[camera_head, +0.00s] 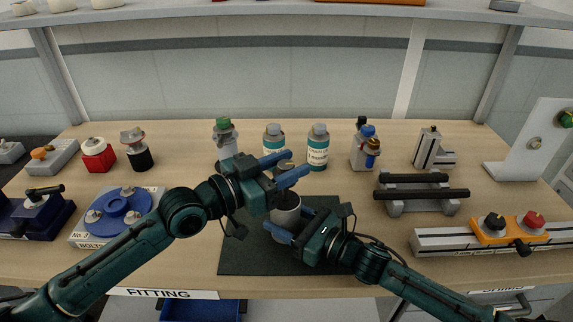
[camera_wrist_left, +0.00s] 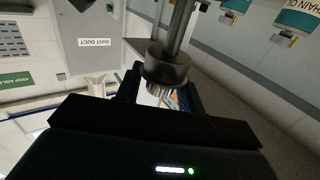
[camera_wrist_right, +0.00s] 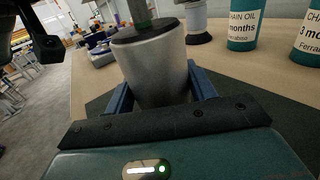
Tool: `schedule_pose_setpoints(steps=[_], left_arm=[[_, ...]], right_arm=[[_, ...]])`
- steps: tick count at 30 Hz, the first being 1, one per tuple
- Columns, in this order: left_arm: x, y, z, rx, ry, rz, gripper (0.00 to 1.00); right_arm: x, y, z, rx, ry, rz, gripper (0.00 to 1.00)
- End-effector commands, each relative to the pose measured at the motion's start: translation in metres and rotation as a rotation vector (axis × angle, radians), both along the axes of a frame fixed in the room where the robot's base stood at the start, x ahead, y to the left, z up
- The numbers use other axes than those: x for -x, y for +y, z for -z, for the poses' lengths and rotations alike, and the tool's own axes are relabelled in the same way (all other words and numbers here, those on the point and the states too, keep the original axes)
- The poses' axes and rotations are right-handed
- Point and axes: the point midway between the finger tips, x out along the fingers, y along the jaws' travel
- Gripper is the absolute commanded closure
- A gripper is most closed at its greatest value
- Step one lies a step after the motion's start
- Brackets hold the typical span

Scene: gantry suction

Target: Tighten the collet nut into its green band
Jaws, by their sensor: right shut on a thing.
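A grey metal cylinder (camera_head: 286,218) stands over the dark mat, and it fills the middle of the right wrist view (camera_wrist_right: 155,70). My right gripper (camera_head: 287,236) is shut on it, one blue finger on each side. A dark collar, apparently the collet nut (camera_wrist_left: 166,66), sits around a grey shaft in the left wrist view, with a ribbed metal part at its end. My left gripper (camera_head: 284,168) is above the cylinder, its blue fingers apart on either side of the collar.
The dark mat (camera_head: 245,258) lies under both grippers. Bottles (camera_head: 318,148) stand behind them. A blue round fixture (camera_head: 122,207) is at left. A black-barred stand (camera_head: 421,195) and an orange-plated rail (camera_head: 495,231) are at right. The mat's front is clear.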

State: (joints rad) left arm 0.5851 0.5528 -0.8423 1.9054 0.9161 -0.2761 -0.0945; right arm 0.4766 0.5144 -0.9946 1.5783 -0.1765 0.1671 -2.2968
Motion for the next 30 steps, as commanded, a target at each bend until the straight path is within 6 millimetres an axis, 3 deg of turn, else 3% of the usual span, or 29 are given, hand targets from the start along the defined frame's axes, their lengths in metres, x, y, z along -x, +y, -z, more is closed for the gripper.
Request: schedule_pose_setpoints(steps=[3, 14, 30], left_arm=[[0.0, 0.0, 0.001, -0.001, 0.001, -0.001, 0.52], [0.004, 0.009, 0.001, -0.004, 0.0, -0.004, 0.52], [0.059, 0.086, 0.001, -0.007, -0.001, -0.003, 0.52]], right_arm=[[0.001, 0.001, 0.0, -0.001, 0.002, -0.002, 0.95], [0.001, 0.001, 0.0, -0.003, 0.002, -0.002, 0.95], [0.001, 0.001, 0.0, -0.003, 0.003, -0.002, 0.95]])
